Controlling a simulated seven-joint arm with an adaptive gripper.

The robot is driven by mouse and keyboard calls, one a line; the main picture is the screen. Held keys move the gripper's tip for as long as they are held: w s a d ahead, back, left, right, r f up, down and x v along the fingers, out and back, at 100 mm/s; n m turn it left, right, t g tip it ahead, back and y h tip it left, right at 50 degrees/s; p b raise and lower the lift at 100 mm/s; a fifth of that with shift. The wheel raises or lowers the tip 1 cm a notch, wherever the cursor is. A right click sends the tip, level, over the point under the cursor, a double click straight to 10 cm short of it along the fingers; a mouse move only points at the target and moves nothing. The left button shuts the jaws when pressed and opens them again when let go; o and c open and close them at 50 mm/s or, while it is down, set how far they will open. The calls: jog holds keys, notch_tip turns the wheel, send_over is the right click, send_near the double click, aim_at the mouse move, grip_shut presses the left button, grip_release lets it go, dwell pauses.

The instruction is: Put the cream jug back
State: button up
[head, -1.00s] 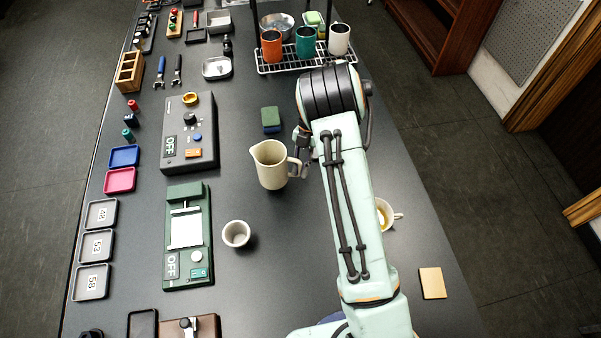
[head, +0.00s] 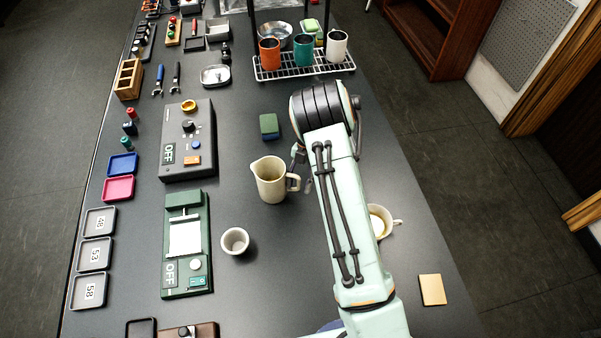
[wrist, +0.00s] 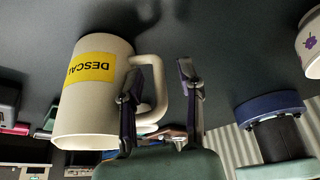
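The cream jug (head: 269,184) stands upright on the dark bench in the head view, its spout to the left and its handle to the right. In the wrist view the jug (wrist: 88,112) appears upside down, with a yellow label whose visible letters read "DESCAL". My gripper (wrist: 160,84) is open. Its two fingers are spread, with the outer bar of the jug's handle showing between them in the wrist view. Whether either finger touches the handle I cannot tell. In the head view my gripper (head: 303,168) is at the handle's right side, partly hidden by my arm.
A small white cup (head: 235,240) stands in front of the jug, and a green block (head: 269,126) lies behind it. A wire rack (head: 318,70) with several cups is farther back. A cup with liquid (head: 379,223) stands right of my arm.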

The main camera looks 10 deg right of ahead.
jog(key=v, duration=1.2)
jog(key=s+a+r+m, duration=0.3)
jog(key=s+r+m, duration=0.2)
jog(key=r+m, duration=0.25)
jog(key=s+a+r+m+t, duration=0.1)
jog(key=s+r+m+t, duration=0.1)
jog(key=s+r+m, duration=0.45)
jog(key=s+f+m+h, duration=0.1)
jog(key=s+f+m, duration=0.1)
jog(key=s+m, duration=0.5)
jog(key=s+d+f+m+t, duration=0.1)
jog(key=s+f+m, duration=0.1)
jog(key=s+m, duration=0.5)
jog(key=s, duration=0.4)
jog(key=shift+s+d+f+h, duration=0.2)
jog(key=shift+s+f+h, duration=0.05)
jog(key=shift+h, duration=0.15)
